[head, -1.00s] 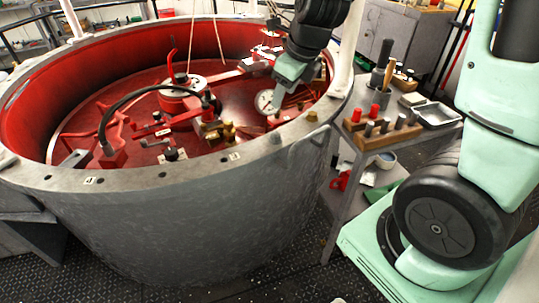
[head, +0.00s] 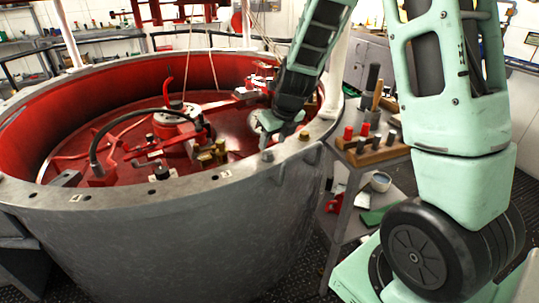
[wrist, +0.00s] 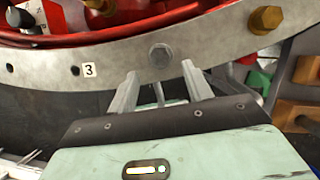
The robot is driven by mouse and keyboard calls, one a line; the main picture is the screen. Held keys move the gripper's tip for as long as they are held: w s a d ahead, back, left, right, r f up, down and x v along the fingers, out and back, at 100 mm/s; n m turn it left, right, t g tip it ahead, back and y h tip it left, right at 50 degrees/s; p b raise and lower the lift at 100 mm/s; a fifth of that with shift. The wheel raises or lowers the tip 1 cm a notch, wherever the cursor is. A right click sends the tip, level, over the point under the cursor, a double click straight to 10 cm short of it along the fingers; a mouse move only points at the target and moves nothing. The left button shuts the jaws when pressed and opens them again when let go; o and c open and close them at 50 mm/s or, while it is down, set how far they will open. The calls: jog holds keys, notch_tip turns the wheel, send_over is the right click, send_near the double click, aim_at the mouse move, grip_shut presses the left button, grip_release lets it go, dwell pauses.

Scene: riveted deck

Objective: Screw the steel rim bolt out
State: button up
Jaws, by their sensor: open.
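The steel rim bolt (wrist: 160,55) is a grey hex-headed bolt seated in the grey flange of the big round vessel. It also shows on the near right rim in the head view (head: 268,155). My gripper (wrist: 161,86) is open and empty, its two fingers spread to the left and right below the bolt in the wrist view. The bolt head appears between the lines of the fingers, just beyond their tips. In the head view my gripper (head: 266,142) is close to the bolt; I cannot tell the exact gap.
A brass bolt (wrist: 265,20) stands farther right on the rim (wrist: 212,45). A label with a 3 (wrist: 89,69) and empty holes lie to the left. Red fittings fill the vessel's inside. A side table with a wooden block (head: 374,150) of upright pegs stands at right.

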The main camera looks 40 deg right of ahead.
aim_at(268, 153)
jog(key=x, duration=0.5)
jog(key=shift+b, duration=0.3)
jog(key=c, duration=1)
